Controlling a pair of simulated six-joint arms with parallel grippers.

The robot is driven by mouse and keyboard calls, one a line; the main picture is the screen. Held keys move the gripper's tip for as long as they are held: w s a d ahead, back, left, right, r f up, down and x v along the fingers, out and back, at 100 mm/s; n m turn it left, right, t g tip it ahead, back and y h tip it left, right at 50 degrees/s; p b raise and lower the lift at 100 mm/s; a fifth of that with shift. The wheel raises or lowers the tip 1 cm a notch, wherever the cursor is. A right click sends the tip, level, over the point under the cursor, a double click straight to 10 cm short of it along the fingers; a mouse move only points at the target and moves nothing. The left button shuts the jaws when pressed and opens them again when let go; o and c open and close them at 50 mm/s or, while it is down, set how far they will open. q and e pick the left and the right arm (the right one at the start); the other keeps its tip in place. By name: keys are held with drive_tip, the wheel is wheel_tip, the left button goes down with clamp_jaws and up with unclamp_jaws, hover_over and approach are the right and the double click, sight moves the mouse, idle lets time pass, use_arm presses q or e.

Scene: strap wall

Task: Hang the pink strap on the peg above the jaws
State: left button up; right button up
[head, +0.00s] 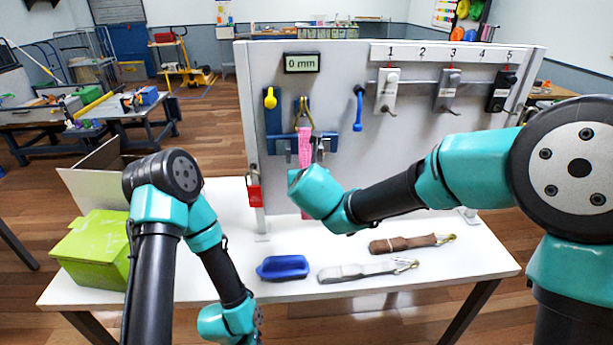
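The pink strap (305,147) hangs upright against the grey wall panel, with a brass hook (304,112) at its top end. My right gripper is hidden behind that wrist, close to the strap. My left wrist is low at the front; its gripper fingers do not show.
A display reading 0 mm (302,63) is above the peg. A red padlock (254,192) hangs at the panel's left edge. On the white table lie a blue tray (284,268), a grey strap (357,271) and a brown strap (404,244). A green box (95,250) stands left.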

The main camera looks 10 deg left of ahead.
idle(0.4)
drive_tip(key=o, duration=1.1)
drive_tip(key=v, duration=1.7)
drive_tip(key=shift+s, duration=0.15)
drive_tip(key=shift+r, duration=0.1)
